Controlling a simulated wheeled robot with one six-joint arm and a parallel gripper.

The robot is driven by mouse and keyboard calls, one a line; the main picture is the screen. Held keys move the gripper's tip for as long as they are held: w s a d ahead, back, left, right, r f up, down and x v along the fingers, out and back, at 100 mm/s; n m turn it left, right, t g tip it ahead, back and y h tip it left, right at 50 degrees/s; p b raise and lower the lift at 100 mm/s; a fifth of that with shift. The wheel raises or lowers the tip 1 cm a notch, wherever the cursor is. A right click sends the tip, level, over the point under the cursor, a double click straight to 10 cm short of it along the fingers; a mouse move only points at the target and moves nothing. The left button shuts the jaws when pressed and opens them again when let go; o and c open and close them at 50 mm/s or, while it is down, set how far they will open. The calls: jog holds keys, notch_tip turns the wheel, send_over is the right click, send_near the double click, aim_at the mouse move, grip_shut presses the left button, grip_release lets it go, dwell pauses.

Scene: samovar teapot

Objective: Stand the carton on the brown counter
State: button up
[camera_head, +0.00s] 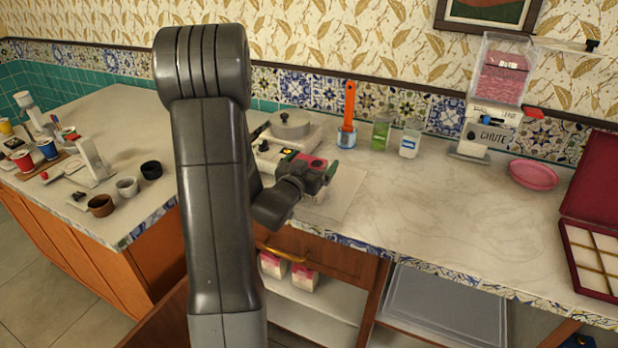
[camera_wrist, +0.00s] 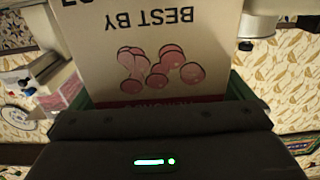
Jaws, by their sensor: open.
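My gripper (camera_head: 312,166) is over the back counter, with green-edged fingers spread apart. A cream carton (camera_wrist: 150,55) with pink berry pictures and upside-down "BEST BY" lettering fills the middle of the wrist view, between the open fingers. Its pink-red end is nearest my gripper. In the head view a pink-red patch of it (camera_head: 306,159) shows between the fingers; the rest is mostly hidden. I cannot tell whether it rests on the surface. The left counter (camera_head: 110,105) and the back counter (camera_head: 430,215) have pale marble tops and orange-brown wooden fronts.
Pink-and-white cartons (camera_head: 304,278) sit on the shelf below. A pot (camera_head: 290,125), orange-handled tool (camera_head: 349,105), jars (camera_head: 410,140), chute dispenser (camera_head: 488,130) and pink dish (camera_head: 533,175) stand along the back. The back counter's middle is clear.

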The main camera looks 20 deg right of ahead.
jog(key=c, duration=1.3)
jog(key=shift+r, duration=0.1)
notch_tip(320, 180, up, 10)
jog(key=shift+f+p, duration=0.1)
jog(key=shift+p, duration=0.4)
